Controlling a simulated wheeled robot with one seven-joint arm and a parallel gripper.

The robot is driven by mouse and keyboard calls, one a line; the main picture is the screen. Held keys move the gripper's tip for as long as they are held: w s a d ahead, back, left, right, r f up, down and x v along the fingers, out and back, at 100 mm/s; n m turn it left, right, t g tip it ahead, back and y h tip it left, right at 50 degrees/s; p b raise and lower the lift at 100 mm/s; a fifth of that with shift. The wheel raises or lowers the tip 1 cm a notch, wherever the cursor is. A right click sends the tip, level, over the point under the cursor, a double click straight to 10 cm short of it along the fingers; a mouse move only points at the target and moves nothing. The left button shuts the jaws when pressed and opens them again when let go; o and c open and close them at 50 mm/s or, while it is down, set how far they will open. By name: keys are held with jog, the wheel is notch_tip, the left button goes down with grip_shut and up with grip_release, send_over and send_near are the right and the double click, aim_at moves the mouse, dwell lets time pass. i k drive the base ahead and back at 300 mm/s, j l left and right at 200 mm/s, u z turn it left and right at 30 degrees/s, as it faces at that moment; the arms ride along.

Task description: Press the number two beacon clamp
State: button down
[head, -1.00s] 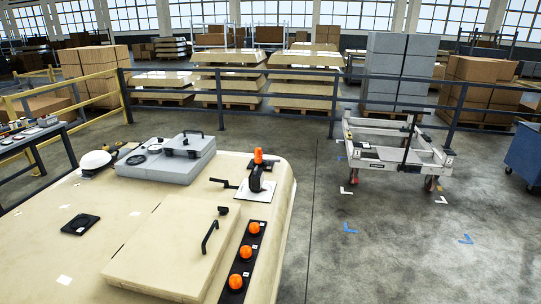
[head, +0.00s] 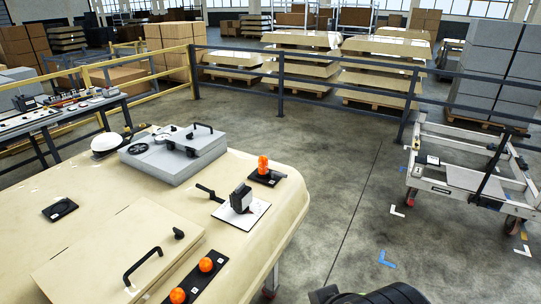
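Orange beacons stand on a cream cab roof (head: 110,205). A single beacon (head: 263,163) sits on a black base near the far right corner. A black strip along the right edge bears a beacon (head: 206,265) and a nearer beacon (head: 177,296), partly cut by the lower edge. Between them and the single beacon, a black upright device (head: 241,198) stands on a white plate, with a black lever (head: 208,192) beside it. No number is readable, so I cannot tell which clamp is number two. My gripper is not in view; a dark rounded part shows at the bottom right.
A grey box (head: 173,152), white helmet (head: 106,144) and hatch (head: 105,250) lie on the roof. A wheeled trolley (head: 470,178) stands at right. A dark railing (head: 320,88) runs behind. The floor between roof and trolley is clear.

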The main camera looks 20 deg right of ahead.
aim_at(273, 174)
jog(key=i+l+u, duration=0.35)
jog(key=l, duration=0.2)
jog(key=i+l+u, duration=0.3)
jog(key=l, duration=0.35)
jog(key=i+l+u, duration=0.35)
jog(key=l, duration=0.4)
jog(key=i+l+u, duration=0.35)
jog(key=i+l, duration=0.05)
jog(key=l, duration=0.05)
